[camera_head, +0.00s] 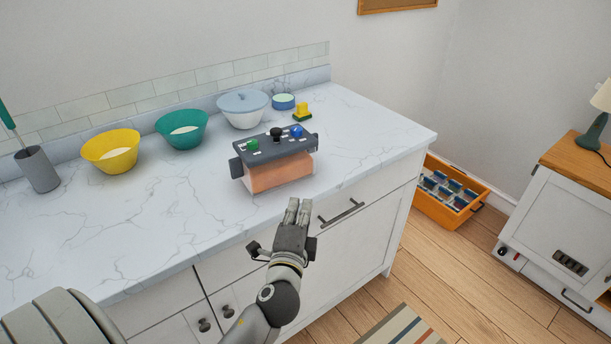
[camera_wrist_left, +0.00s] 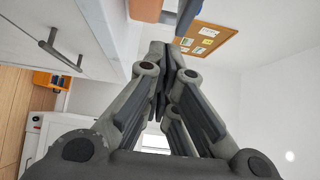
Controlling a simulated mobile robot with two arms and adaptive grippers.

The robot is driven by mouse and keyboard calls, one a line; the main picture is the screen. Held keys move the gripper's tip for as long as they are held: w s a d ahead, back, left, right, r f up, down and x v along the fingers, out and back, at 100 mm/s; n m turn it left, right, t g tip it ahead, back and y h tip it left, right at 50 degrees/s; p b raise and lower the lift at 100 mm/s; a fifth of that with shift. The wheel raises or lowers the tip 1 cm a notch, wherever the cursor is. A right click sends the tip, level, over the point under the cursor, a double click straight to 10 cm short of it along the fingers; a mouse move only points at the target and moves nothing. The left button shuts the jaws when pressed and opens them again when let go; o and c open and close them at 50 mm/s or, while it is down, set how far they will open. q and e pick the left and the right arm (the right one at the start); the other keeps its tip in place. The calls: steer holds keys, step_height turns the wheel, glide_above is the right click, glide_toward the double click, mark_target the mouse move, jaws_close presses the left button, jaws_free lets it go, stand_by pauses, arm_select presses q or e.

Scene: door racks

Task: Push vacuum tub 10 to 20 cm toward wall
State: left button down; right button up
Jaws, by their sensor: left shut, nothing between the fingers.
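The vacuum tub (camera_head: 282,173) stands upright near the front edge of the marble counter. It is a clear box with orange contents and a dark grey lid carrying green, black and blue knobs. My left gripper (camera_head: 298,206) is shut and empty, just in front of the tub at the counter's front edge, fingers pointing toward it. I cannot tell whether they touch. In the left wrist view the closed fingers (camera_wrist_left: 168,52) point toward part of the tub (camera_wrist_left: 147,9) at the top edge. The wall (camera_head: 230,30) is behind the counter. My right gripper is not in view.
A teal bowl (camera_head: 182,128), yellow bowl (camera_head: 111,151) and grey holder (camera_head: 38,169) are left. Bare counter (camera_head: 375,135) lies right of the tub.

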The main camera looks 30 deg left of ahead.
arm_select(q)
steer(key=p, duration=0.2)
glide_toward(299, 164)
steer(key=w+d, duration=0.2)
steer(key=w, duration=0.1)
steer(key=shift+w+a+r+p, duration=0.15)
steer(key=shift+w+a, duration=0.15)
steer(key=shift+a, duration=0.3)
steer(key=shift+w+a+r+p, duration=0.15)
steer(key=shift+w+a, duration=0.15)
steer(key=shift+a, duration=0.3)
steer(key=shift+w+a+f, duration=0.15)
steer(key=shift+a, duration=0.55)
steer(key=shift+w+a, duration=0.1)
steer(key=w+a, duration=0.1)
steer(key=a, duration=0.3)
steer(key=w+a+b, duration=0.1)
steer(key=w+a, duration=0.1)
steer(key=a, duration=0.3)
steer(key=w+a, duration=0.2)
steer(key=a, duration=0.3)
steer(key=shift+w+b, duration=0.25)
steer(key=shift+b, duration=0.1)
steer(key=shift+d, duration=0.1)
